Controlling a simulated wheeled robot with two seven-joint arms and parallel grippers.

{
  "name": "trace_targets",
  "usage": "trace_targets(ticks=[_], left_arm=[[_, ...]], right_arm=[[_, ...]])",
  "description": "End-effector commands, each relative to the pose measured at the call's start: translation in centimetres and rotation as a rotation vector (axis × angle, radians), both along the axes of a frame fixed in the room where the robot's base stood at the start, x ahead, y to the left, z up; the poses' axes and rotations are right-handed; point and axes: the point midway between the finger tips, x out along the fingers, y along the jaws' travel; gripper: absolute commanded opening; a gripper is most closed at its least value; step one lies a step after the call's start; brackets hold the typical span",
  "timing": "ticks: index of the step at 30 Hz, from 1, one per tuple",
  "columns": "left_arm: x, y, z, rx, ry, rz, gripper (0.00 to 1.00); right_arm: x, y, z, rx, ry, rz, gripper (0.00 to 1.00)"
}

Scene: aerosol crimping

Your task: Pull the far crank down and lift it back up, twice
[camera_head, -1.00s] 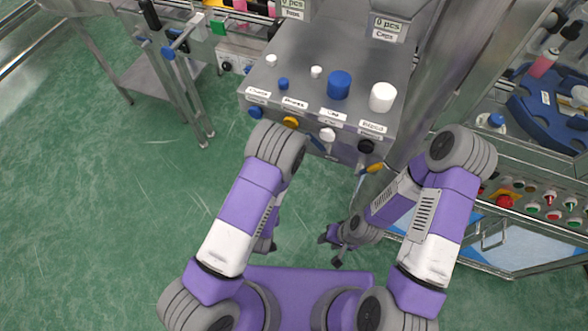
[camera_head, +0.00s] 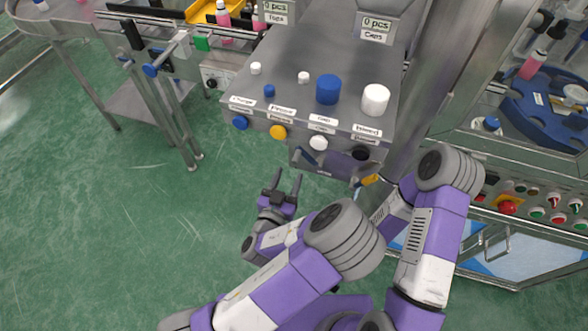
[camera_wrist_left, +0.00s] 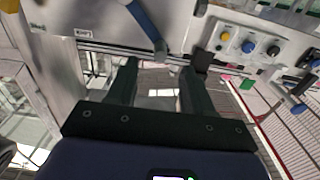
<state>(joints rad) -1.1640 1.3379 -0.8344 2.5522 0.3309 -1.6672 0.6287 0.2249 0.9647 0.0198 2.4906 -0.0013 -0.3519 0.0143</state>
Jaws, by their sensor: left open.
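A crank lever with a blue handle (camera_head: 307,158) sticks out below the front of the steel control box. A similar lever with a yellow handle (camera_head: 370,180) sits further right, near the steel post. I cannot tell for certain which one is the far crank. My left gripper (camera_head: 286,186) is open and empty, below and left of the blue handle, fingers pointing toward the box. In the left wrist view, a blue lever (camera_wrist_left: 147,27) hangs beyond the open fingers (camera_wrist_left: 158,88), apart from them.
The control box (camera_head: 300,110) carries blue, yellow, white and black knobs on its front. A conveyor with another blue handle (camera_head: 158,62) stands at the upper left. A panel with a red button (camera_head: 508,208) is at the right. Green floor (camera_head: 130,220) is free at left.

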Motion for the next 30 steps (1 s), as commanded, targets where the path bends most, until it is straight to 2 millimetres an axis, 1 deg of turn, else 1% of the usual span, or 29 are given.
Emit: trace_targets(ticks=[1,7,10,15,20,27,29,30], left_arm=[[0.2,-0.1,-0.5,-0.003,-0.002,-0.001,0.51],[3.1,-1.1,-0.4,-0.003,-0.004,-0.001,0.51],[4.2,-1.4,0.0,0.001,0.002,0.0,0.51],[5.5,-1.7,0.1,0.002,0.003,0.001,0.51],[5.9,-1.9,0.0,0.001,0.002,0.002,0.51],[5.9,-1.9,0.0,0.0,0.003,0.002,0.51],[5.9,-1.9,0.0,0.0,0.003,0.002,0.42],[5.9,-1.9,0.0,0.0,0.003,0.002,0.36]], right_arm=[[0.0,0.0,-1.5,0.0,0.0,0.0,0.43],[0.0,0.0,-3.9,0.0,0.0,0.0,0.43],[0.0,0.0,-3.2,0.0,0.0,0.0,0.43],[0.0,0.0,-2.9,0.0,-0.001,0.0,0.43],[0.0,0.0,-2.9,0.0,0.0,0.0,0.43],[0.0,0.0,-2.9,0.0,0.0,0.0,0.43],[0.0,0.0,-2.9,0.0,0.0,0.0,0.43],[0.0,0.0,-2.9,0.0,0.0,0.0,0.43]])
